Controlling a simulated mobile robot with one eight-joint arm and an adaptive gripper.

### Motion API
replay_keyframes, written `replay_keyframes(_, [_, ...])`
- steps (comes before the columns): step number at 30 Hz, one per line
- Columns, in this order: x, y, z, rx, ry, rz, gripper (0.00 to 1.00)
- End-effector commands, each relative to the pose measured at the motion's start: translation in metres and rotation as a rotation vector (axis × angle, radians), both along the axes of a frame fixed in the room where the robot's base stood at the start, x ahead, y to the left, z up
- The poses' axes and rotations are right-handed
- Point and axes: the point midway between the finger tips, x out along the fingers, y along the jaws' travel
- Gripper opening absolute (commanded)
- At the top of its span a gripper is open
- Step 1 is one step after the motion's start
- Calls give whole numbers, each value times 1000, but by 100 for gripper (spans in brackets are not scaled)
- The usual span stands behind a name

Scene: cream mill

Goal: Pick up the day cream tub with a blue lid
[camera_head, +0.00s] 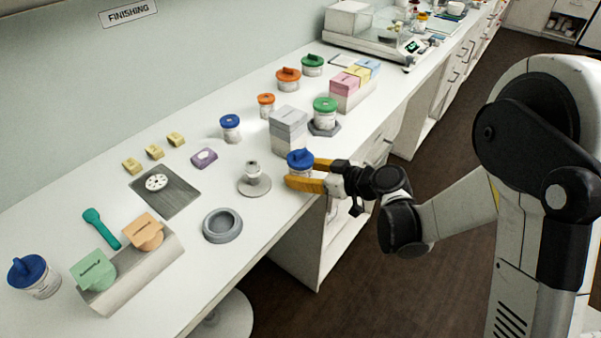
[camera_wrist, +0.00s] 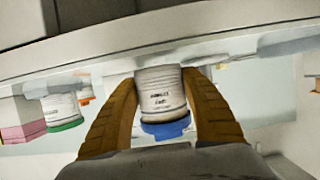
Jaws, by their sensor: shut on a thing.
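A white tub with a blue lid (camera_head: 300,160) is at the front edge of the white counter, and it also shows upside down in the wrist view (camera_wrist: 163,92). My gripper (camera_head: 303,174) is shut on it, with one orange finger on each side of the white body. The label print is too blurred to read surely. I cannot tell whether the tub's base touches the counter. Two other blue-lidded tubs stand on the counter, one at the back (camera_head: 231,130) and one at the near left (camera_head: 35,277).
Grey stacked boxes (camera_head: 288,130) stand just behind the held tub. A green-lidded tub (camera_head: 324,117) is close by to the right. A small grey stand (camera_head: 254,182) is to the left, with a round grey ring (camera_head: 222,225) nearer. Open floor lies before the counter.

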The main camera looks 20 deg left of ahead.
Motion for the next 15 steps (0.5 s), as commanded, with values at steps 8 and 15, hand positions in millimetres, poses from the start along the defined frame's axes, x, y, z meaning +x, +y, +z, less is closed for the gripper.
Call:
replay_keyframes(8, [5,-15,45,0,1,-6,11])
replay_keyframes(15, [21,-70,79,0,1,-5,11])
